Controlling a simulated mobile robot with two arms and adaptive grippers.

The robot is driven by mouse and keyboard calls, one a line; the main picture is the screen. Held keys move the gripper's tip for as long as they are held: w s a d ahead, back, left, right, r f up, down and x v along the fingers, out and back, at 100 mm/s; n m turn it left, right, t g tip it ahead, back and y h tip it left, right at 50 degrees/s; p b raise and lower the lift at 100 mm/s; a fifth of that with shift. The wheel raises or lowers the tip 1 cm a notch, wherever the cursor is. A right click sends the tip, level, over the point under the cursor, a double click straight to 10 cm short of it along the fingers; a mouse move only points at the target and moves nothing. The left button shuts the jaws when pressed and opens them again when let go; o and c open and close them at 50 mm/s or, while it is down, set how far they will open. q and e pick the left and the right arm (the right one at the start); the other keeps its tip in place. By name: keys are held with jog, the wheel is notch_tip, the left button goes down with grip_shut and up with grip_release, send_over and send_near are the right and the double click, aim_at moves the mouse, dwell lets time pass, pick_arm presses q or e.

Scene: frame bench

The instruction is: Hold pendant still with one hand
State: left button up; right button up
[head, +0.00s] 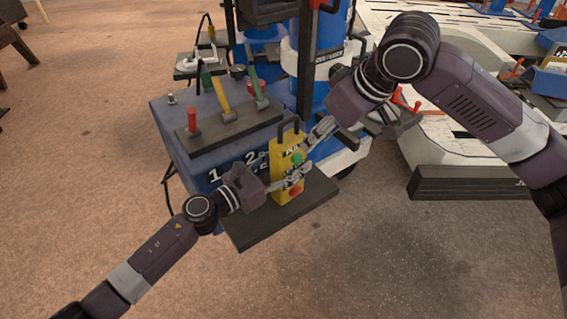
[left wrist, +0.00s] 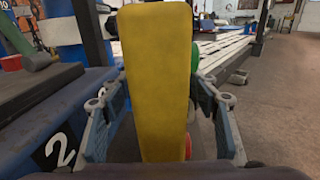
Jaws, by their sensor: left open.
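The yellow pendant (head: 283,182) stands upright on a dark plate (head: 307,211) at the front of the blue machine. It has a green button (head: 297,158) high up and a red button (head: 294,192) lower down. My left gripper (head: 292,178) is open at the pendant's lower half. In the left wrist view the pendant (left wrist: 157,80) stands between its two fingers, with visible gaps at both sides. My right gripper (head: 313,139) is beside the pendant's upper right, near the green button. Whether its fingers are open or shut, or touch the button, is unclear.
The machine's lever panel (head: 230,128) carries red, yellow and green levers just behind and left of the pendant. A blue column (head: 323,100) rises behind. A white platform (head: 450,150) lies to the right. The floor (head: 350,270) in front is clear.

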pick_arm(q)
jog(key=shift+c, duration=0.4)
grip_shut()
dwell(0.5)
